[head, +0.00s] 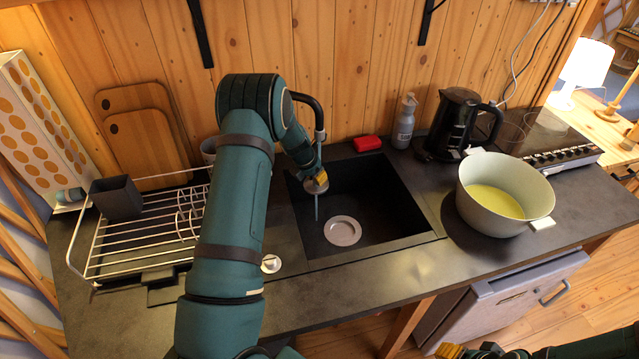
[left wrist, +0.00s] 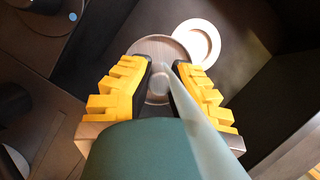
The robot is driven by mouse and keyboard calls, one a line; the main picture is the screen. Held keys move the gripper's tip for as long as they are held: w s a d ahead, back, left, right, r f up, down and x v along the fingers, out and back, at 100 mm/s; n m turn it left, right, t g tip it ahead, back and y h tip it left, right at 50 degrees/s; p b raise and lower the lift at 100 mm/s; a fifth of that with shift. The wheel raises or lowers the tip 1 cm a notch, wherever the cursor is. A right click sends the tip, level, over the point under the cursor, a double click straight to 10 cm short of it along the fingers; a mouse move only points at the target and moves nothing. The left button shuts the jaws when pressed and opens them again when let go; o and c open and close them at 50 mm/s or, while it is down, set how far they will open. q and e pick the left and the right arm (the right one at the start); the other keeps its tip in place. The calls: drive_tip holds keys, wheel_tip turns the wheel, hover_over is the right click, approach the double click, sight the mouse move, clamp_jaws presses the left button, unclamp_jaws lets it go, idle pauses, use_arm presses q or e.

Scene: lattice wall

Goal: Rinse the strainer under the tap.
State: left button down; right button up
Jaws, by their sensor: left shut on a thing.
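My left gripper (head: 316,180) is over the left part of the black sink (head: 375,195), just below the tap (head: 318,120). It is shut on the strainer, a small round disc (left wrist: 160,45) with a knob between the yellow fingers (left wrist: 160,85) in the left wrist view. In the head view the strainer (head: 317,187) is small and partly hidden by the gripper. A pale, translucent streak of water (left wrist: 195,115) crosses to the strainer in the wrist view. A thin stream also shows below the gripper in the head view. My right gripper (head: 470,350) is only partly in view at the bottom edge.
A pale drain ring (head: 342,231) lies in the sink floor. A dish rack (head: 140,235) stands left. A red sponge (head: 367,143), grey bottle (head: 404,125) and black kettle (head: 455,125) stand behind. A large pot (head: 478,180) with yellow contents is right of the sink.

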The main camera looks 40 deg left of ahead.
use_arm(q)
drive_tip(key=shift+w+d, duration=0.4)
drive_tip(key=shift+w, duration=0.1)
drive_tip(key=shift+p, duration=0.3)
drive_tip(key=s+d+r+p, duration=0.2)
drive_tip(key=d+r, duration=0.1)
drive_tip(key=d, duration=0.5)
drive_tip(key=shift+d+p, duration=0.35)
idle(0.5)
drive_tip(key=shift+s, duration=0.1)
